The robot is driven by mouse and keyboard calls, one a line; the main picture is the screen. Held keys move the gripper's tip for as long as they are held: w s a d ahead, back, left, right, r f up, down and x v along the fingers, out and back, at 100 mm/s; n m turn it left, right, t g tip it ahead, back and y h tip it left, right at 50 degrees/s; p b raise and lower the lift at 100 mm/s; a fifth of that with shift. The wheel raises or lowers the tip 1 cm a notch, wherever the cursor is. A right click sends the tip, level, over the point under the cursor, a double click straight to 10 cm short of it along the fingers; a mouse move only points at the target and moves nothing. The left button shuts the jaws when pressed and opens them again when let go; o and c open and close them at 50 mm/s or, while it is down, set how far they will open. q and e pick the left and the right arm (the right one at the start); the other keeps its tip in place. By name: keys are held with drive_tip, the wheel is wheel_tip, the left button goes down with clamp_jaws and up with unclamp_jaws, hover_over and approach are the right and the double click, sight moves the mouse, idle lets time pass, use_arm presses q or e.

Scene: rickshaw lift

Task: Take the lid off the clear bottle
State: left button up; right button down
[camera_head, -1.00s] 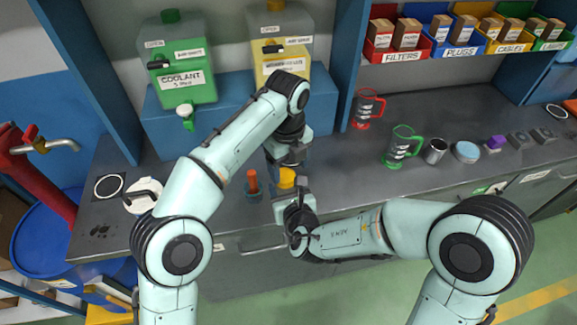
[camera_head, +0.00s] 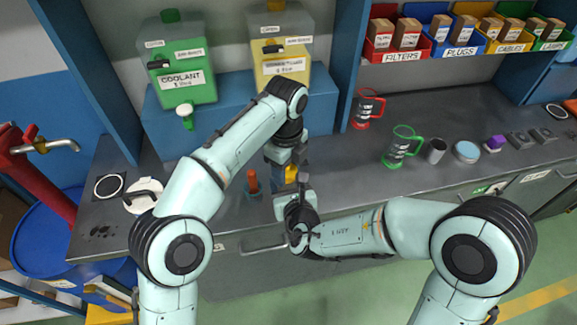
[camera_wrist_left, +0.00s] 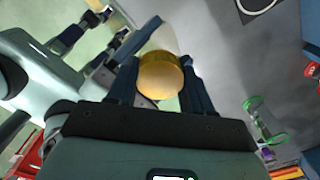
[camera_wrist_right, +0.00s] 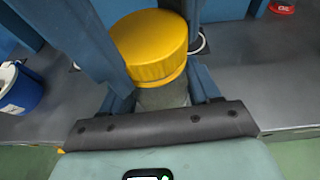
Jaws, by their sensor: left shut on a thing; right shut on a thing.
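In the right wrist view the lid (camera_wrist_right: 152,48) sits over the greyish clear bottle body (camera_wrist_right: 163,95). My left gripper (camera_head: 292,165) reaches down from above and is shut on the lid; the lid (camera_wrist_left: 160,76) shows between its fingers in the left wrist view. My right gripper (camera_head: 291,199) comes from the front right and is shut on the bottle body, below the lid. I see no clear gap between lid and bottle; the grippers hide much of the bottle in the head view.
A coolant jug (camera_head: 183,75) and a yellowish jug (camera_head: 281,65) stand on a blue shelf behind. Red (camera_head: 367,108) and green (camera_head: 402,146) jugs and a metal cup (camera_head: 436,150) stand right. The bench between is clear.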

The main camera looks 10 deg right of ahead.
use_arm(q)
drive_tip(key=n, duration=0.3)
drive_tip(key=r+n, duration=0.1)
drive_tip(key=shift+d+n+h, duration=0.3)
drive_tip(key=shift+d+n, duration=0.05)
drive_tip(key=shift+n, duration=0.05)
drive_tip(key=n, duration=0.4)
drive_tip(key=shift+n, duration=0.3)
drive_tip(key=n, duration=0.4)
drive_tip(key=shift+w+a+n, duration=0.1)
drive_tip(key=shift+a+n, duration=0.05)
drive_tip(key=shift+n, duration=0.25)
drive_tip(key=n, duration=0.5)
drive_tip(key=shift+a+n, duration=0.15)
drive_tip(key=shift+n, duration=0.15)
drive_tip(key=shift+a+f, duration=0.1)
drive_tip(key=shift+f, duration=0.05)
drive_tip(key=shift+r, duration=1)
drive_tip(key=shift+r, duration=0.1)
